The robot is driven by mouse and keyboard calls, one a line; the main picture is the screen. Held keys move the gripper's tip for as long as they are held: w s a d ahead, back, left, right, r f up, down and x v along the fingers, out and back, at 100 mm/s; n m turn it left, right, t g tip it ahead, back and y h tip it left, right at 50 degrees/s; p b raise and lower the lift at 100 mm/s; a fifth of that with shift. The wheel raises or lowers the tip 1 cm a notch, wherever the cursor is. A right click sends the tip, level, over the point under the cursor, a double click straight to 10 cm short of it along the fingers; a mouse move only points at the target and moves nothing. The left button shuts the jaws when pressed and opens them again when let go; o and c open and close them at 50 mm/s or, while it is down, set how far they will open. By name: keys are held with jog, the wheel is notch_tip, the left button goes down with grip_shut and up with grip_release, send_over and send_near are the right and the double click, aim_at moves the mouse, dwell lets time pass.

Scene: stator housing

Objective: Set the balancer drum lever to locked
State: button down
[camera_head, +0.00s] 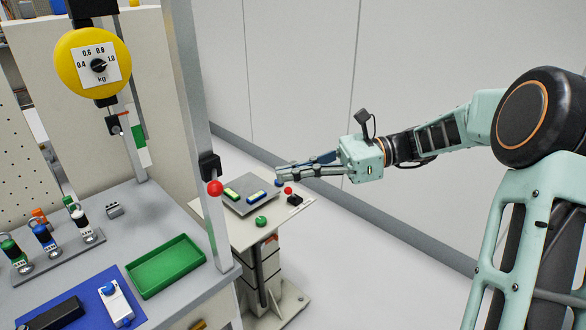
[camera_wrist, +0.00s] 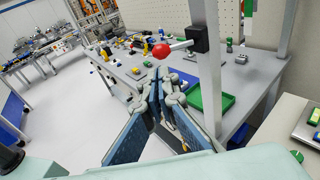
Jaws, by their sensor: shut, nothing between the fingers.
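The yellow balancer drum (camera_head: 92,62) hangs at the upper left in the head view. Its white dial carries a kg scale, and the black pointer is near the 1.0 side. A red ball knob (camera_head: 215,188) sticks out from a black block (camera_head: 208,166) on the grey post; its rod and ball show sideways in the wrist view (camera_wrist: 162,50). I cannot tell whether this is the drum's lever or which setting it has. My gripper (camera_head: 281,178) is shut and empty, pointing left above the small side table, apart from the post and the drum.
The side table (camera_head: 245,236) carries a grey scale (camera_head: 247,197), a green button (camera_head: 261,221) and a red knob (camera_head: 288,190). Open floor lies to the right.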

jog(key=p, duration=0.1)
send_near(215, 180)
jog(key=s+a, duration=0.1)
jog(key=a+f, duration=0.1)
jog(key=a, duration=0.1)
jog(key=s+a+f, duration=0.1)
jog(key=shift+s+a, duration=0.3)
